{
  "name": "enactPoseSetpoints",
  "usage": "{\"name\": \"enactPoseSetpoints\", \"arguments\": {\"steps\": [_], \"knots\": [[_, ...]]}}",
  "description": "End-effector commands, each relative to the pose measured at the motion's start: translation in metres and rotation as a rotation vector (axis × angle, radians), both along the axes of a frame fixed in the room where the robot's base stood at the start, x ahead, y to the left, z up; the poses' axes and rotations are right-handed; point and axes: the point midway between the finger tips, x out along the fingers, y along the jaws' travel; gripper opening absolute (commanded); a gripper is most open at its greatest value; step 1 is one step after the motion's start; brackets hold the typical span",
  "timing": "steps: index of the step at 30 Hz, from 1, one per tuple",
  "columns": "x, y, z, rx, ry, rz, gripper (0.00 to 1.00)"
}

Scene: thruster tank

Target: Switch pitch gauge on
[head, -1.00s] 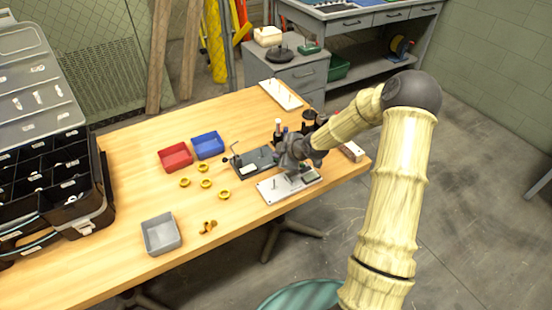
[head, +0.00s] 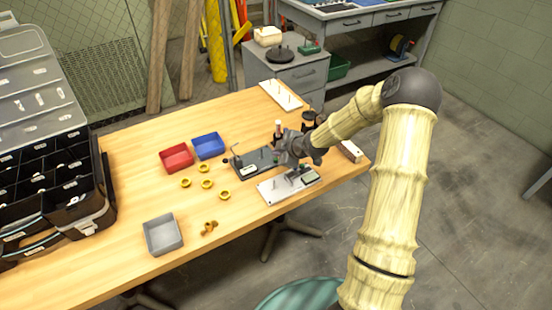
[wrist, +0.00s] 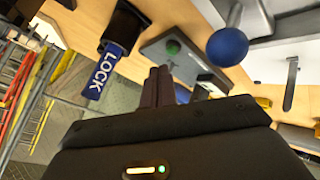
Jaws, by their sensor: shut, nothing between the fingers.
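A dark grey fixture (head: 240,164) with a pale display unit (head: 248,170) and an upright lever stands on the wooden bench. In front of it lies a silver plate (head: 272,192) with a small dark-screened unit (head: 311,177). No readable label shows which unit is the pitch gauge. My gripper (head: 282,158) is by the right end of the fixture, behind the silver plate. In the wrist view my gripper (wrist: 158,72) is shut and empty. Its tips point towards a grey plate with a green button (wrist: 172,47); contact cannot be told.
A blue ball knob (wrist: 228,47) and a blue LOCK tag (wrist: 103,70) are close around the fingers. Red (head: 176,157) and blue (head: 208,145) trays, several yellow rings, a grey tray (head: 162,234) and a black case (head: 90,215) occupy the bench's left.

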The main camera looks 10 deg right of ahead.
Motion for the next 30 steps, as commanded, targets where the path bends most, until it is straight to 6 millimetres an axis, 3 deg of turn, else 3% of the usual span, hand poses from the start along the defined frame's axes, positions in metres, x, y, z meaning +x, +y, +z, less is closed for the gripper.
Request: {"name": "enactPoseSetpoints", "arguments": {"steps": [19, 30], "knots": [[0.0, 0.0, 0.056, -0.001, -0.002, 0.001, 0.0], [0.0, 0.0, 0.058, -0.001, 0.0, 0.001, 0.0]]}}
